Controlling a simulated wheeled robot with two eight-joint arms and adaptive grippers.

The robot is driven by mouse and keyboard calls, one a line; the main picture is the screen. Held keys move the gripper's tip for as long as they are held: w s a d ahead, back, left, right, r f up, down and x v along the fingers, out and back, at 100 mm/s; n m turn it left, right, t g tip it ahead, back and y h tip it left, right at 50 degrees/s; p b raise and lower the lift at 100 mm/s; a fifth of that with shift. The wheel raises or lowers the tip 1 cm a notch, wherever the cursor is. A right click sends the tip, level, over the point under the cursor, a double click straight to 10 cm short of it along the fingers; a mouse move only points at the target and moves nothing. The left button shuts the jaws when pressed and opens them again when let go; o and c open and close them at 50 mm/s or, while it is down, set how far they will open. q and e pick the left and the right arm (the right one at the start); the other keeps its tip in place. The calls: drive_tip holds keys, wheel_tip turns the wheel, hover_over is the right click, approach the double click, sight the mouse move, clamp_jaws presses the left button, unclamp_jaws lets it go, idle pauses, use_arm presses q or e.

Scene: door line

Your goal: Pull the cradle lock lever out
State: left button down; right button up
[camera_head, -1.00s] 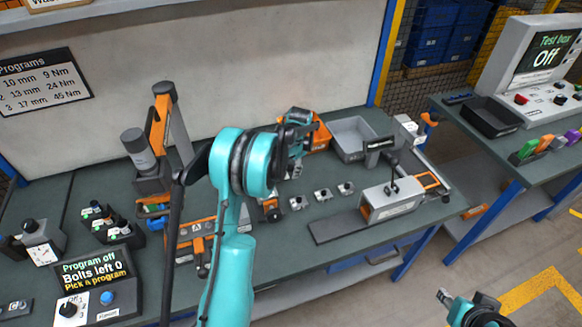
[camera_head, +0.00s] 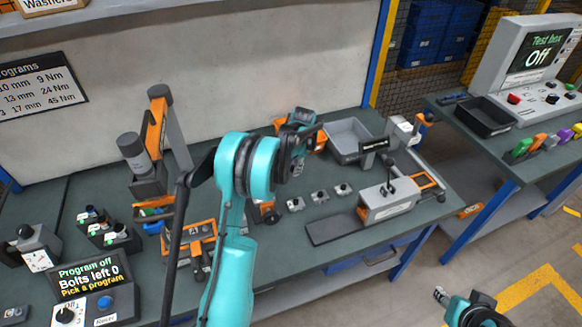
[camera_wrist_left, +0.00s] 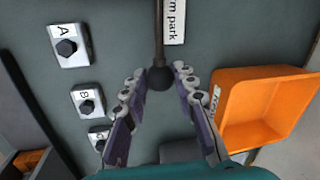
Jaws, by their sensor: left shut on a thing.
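A dark rod with a round black knob, which I take as the cradle lock lever (camera_wrist_left: 159,76), comes down from the top edge of the left wrist view. My left gripper (camera_wrist_left: 160,82) is around its knob end, one finger on each side, and is shut on it. In the head view my left gripper (camera_head: 300,150) is at the back of the bench beside the orange bin; my arm partly hides it, and I cannot make out the lever there. The cradle is not clear. My right gripper (camera_head: 441,296) is low at the right, over the floor, small and far from the bench.
Bolt plates A (camera_wrist_left: 68,46) and B (camera_wrist_left: 88,101) lie left of the lever, with another below. An orange bin (camera_wrist_left: 262,105) is close on the right. A grey fixture with a black lever (camera_head: 388,203) stands farther right. A tool column (camera_head: 168,135) stands at the left.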

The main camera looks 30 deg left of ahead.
use_arm(q)
drive_tip(key=c, duration=1.2)
unclamp_jaws()
drive_tip(key=shift+w+d, duration=0.2)
drive_tip(key=shift+r, duration=0.1)
drive_tip(key=r, duration=0.4)
drive_tip(key=d+r, duration=0.1)
drive_tip(key=r, duration=0.2)
drive_tip(key=s+d+r, duration=0.1)
drive_tip(key=r, duration=0.3)
drive_tip(key=shift+s+r, duration=0.1)
drive_tip(key=shift+r, duration=0.2)
drive_tip(key=s+d+r+n+t, duration=0.1)
drive_tip(key=s+d+r+t, duration=0.1)
drive_tip(key=s+d+r, duration=0.4)
drive_tip(key=s+d+r+n+t, duration=0.1)
drive_tip(key=s+d+r, duration=0.1)
drive_tip(key=s+d, duration=0.35)
drive_tip(key=s+d+f+n+t, duration=0.1)
drive_tip(key=s, duration=0.5)
drive_tip(key=s+d+f+n+t+h, duration=0.1)
drive_tip(key=s+d+f, duration=0.1)
drive_tip(key=s, duration=0.4)
drive_tip(key=s+d+f+n+t+h, duration=0.1)
drive_tip(key=s+d+f, duration=0.1)
drive_tip(key=s, duration=0.4)
drive_tip(key=shift+d+f+n, duration=0.1)
drive_tip(key=shift+d+n, duration=0.05)
drive_tip(key=shift+n, duration=0.25)
